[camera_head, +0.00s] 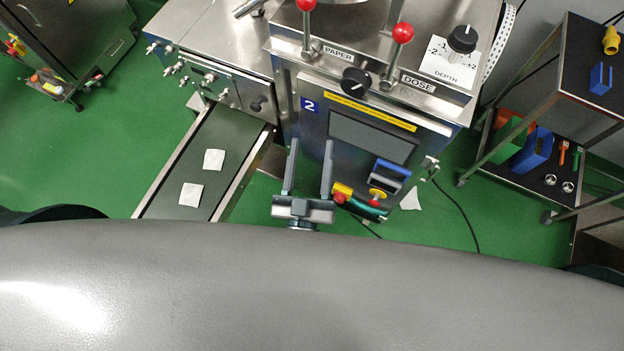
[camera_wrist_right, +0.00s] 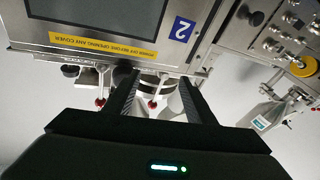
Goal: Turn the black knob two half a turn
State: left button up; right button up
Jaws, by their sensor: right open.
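The machine marked 2 (camera_head: 310,105) has a black knob (camera_head: 355,80) on its upper front, between the PAPER and DOSE levers. A second black knob (camera_head: 462,39) stands on the white DEPTH scale at the top right, with its white mark toward the back. A smaller black knob (camera_head: 257,103) is on the side panel at the left. My right gripper (camera_head: 311,150) is open and empty in front of the machine, below the knobs and apart from them. In the right wrist view its fingers (camera_wrist_right: 157,82) point at the machine, which appears upside down. My left gripper is not in view.
The PAPER lever (camera_head: 306,30) and DOSE lever (camera_head: 402,58) with red balls flank the front knob. A conveyor (camera_head: 180,165) with two white teabags lies at the left. A blue-topped switch box (camera_head: 388,178) is to the right of the gripper. A shelf cart (camera_head: 560,100) stands at right.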

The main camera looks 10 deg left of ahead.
notch_tip(320, 180, down, 19)
jog(key=w+n+g+y+b, duration=0.1)
jog(key=n+g+y+b, duration=0.2)
jog(key=y+b, duration=0.2)
jog(key=shift+w+n+y+b, duration=0.3)
jog(key=shift+n+y+b, duration=0.1)
jog(key=shift+b, duration=0.35)
jog(key=shift+r, duration=0.1)
